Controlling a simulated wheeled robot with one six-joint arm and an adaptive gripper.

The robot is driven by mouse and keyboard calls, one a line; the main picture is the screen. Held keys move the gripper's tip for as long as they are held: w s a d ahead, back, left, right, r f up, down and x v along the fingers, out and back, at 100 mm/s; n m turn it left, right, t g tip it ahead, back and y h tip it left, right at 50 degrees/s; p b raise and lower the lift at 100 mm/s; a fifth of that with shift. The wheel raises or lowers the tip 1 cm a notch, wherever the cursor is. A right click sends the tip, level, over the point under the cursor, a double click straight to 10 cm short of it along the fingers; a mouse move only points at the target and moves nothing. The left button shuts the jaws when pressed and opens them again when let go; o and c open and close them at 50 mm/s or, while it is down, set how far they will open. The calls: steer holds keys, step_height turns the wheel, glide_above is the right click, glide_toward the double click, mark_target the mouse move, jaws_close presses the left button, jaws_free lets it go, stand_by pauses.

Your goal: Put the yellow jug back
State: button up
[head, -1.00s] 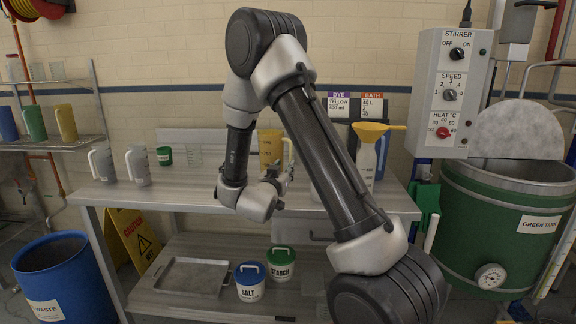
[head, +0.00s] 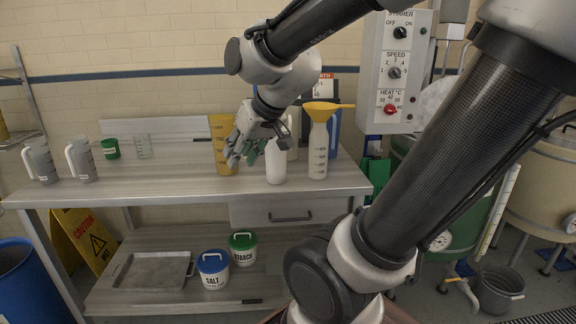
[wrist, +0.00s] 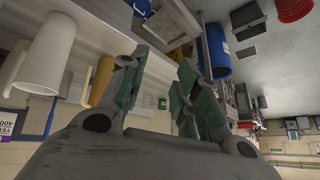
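The yellow jug (head: 222,145) stands upright on the grey workbench, towards its back. My gripper (head: 241,158) is open beside the jug's right side in the head view and covers part of that side and its handle. I cannot tell whether they touch. In the wrist view, part of the yellow jug (wrist: 102,80) shows to the left of my spread fingers (wrist: 155,88), partly hidden by the left one.
A white bottle (head: 275,163) and a bottle with a yellow funnel (head: 318,150) stand close to the right of my gripper. Two grey jugs (head: 81,160), a green cup (head: 110,148) and a clear beaker (head: 143,147) stand left. The bench (head: 160,184) between is clear.

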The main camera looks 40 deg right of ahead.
steer(key=s+d+g+h, duration=0.1)
steer(key=s+d, duration=0.3)
steer(key=s, duration=0.8)
steer(key=shift+n+g, duration=0.3)
steer(key=shift+g, duration=0.6)
